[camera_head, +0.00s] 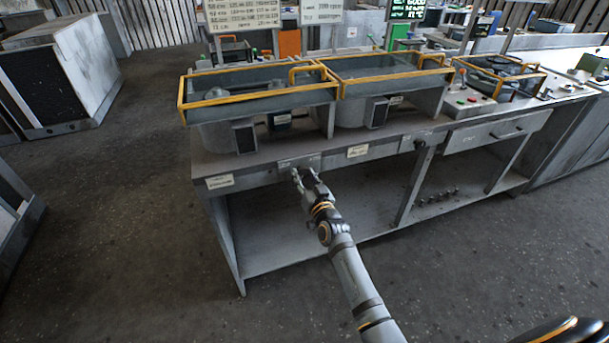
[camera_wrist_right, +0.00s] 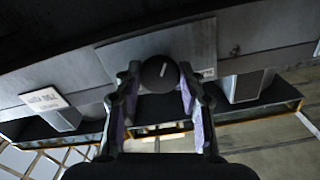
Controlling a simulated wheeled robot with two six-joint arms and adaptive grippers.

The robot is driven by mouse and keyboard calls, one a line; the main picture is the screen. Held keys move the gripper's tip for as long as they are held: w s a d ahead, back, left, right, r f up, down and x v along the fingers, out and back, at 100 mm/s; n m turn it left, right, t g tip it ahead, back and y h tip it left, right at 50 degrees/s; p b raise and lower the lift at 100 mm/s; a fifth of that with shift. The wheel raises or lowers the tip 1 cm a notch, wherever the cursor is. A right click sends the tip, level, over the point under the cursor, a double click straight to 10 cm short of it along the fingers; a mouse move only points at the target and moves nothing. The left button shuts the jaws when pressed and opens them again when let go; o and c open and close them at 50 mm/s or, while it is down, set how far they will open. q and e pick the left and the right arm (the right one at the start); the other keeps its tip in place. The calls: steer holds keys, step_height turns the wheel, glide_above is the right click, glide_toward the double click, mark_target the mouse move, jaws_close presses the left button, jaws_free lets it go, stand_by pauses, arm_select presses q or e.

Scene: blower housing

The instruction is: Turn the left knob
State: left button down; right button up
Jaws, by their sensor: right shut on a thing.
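The left knob (camera_wrist_right: 160,72) is a round black knob with a white pointer line, on a grey plate of the bench front in the right wrist view. Another dark knob-like part (camera_head: 419,143) is farther right on the front panel. My left gripper is not in view.
A white label (camera_head: 220,182) is at the panel's left end. The lower shelf (camera_head: 300,245) is mostly bare, with several small parts at right. Floor in front is clear.

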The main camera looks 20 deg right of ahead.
steer(key=o, duration=1.2)
steer(key=shift+s, duration=0.1)
steer(key=shift+s+f, duration=0.1)
steer(key=shift+s, duration=0.25)
steer(key=s, duration=1.1)
steer(key=shift+s+d, duration=0.1)
steer(key=shift+d, duration=0.15)
